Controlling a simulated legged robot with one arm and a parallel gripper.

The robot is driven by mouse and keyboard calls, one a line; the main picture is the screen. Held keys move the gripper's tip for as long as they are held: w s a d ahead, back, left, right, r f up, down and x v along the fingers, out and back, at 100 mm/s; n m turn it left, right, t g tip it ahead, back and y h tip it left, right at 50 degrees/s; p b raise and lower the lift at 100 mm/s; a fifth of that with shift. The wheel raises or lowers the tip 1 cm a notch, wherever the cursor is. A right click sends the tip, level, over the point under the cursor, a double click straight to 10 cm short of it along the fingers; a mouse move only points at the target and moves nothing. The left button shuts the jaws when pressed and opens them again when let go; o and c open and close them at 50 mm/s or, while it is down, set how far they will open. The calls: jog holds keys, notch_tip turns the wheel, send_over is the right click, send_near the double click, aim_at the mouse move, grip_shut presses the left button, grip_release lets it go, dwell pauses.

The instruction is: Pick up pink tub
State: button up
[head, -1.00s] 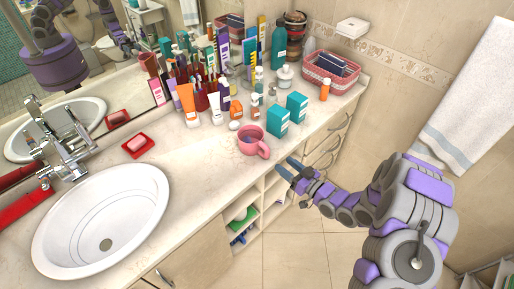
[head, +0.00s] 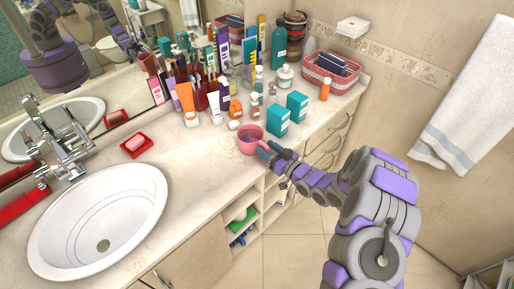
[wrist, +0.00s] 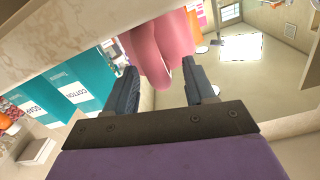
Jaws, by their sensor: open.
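The pink tub (head: 249,137), a pink cup-like vessel with a handle, stands on the counter near its front edge. In the wrist view the pink tub (wrist: 160,47) lies ahead, with its handle between the two dark fingers. My gripper (head: 266,150) is at the tub's right front side in the head view. In the wrist view my gripper (wrist: 162,80) is open, with a gap visible between the right finger and the pink handle. The head view does not show clearly whether a finger touches the tub.
Two teal boxes (head: 278,121) stand close to the right of the tub, and one (wrist: 90,75) shows beside the left finger. Several bottles and tubes (head: 205,95) crowd the counter behind. A white sink (head: 100,222) is at left.

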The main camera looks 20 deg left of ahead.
jog(key=shift+w+a, duration=0.25)
jog(key=shift+a, duration=0.25)
grip_shut()
